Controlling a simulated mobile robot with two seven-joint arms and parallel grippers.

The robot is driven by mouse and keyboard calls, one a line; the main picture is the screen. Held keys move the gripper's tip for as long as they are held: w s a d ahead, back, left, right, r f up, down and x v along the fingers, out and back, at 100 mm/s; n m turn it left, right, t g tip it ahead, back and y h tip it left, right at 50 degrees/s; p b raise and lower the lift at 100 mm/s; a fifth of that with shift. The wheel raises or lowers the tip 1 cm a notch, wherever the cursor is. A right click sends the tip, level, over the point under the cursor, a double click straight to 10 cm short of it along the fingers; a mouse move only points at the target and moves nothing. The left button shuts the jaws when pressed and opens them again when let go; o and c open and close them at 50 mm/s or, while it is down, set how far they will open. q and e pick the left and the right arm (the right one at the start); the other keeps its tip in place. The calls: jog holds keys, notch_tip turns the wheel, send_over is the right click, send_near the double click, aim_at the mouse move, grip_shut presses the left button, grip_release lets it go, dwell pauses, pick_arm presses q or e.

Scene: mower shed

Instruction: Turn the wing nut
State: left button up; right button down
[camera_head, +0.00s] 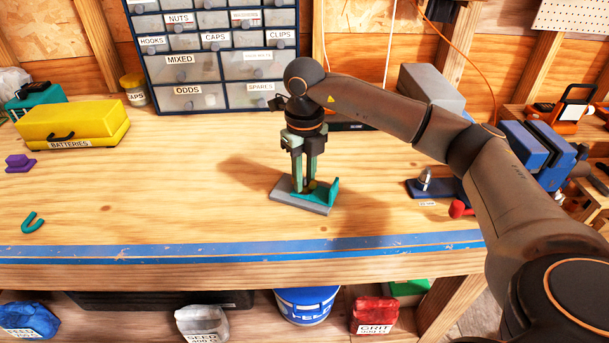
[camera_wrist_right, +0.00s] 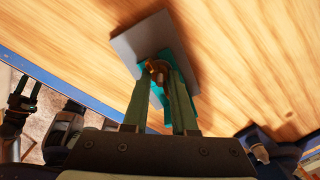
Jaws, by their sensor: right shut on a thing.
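A brass-coloured wing nut (camera_wrist_right: 156,68) sits on a teal bracket (camera_head: 326,193) on a flat grey plate (camera_head: 300,206) on the workbench. My right gripper (camera_head: 308,185) points straight down and is shut on the wing nut. In the head view the fingers hide most of the nut. In the right wrist view the nut shows between the two green fingertips. My left gripper (camera_wrist_right: 23,92) is not in the head view; it shows small and dark at the left of the right wrist view, beyond the bench edge, fingers apart and empty.
A blue-based fixture (camera_head: 427,187) with an upright bolt stands right of the plate, beside a red handle (camera_head: 461,208). A yellow batteries box (camera_head: 72,124), a purple block (camera_head: 19,163) and a teal hook (camera_head: 33,222) are at left. Drawers (camera_head: 218,63) stand behind. Bench left of the plate is clear.

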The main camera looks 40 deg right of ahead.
jog(key=shift+r, duration=0.1)
dwell(0.3)
jog(key=c, duration=0.7)
grip_release()
notch_tip(320, 180, up, 12)
jog(key=shift+r+p, duration=0.2)
jog(key=shift+p, duration=0.1)
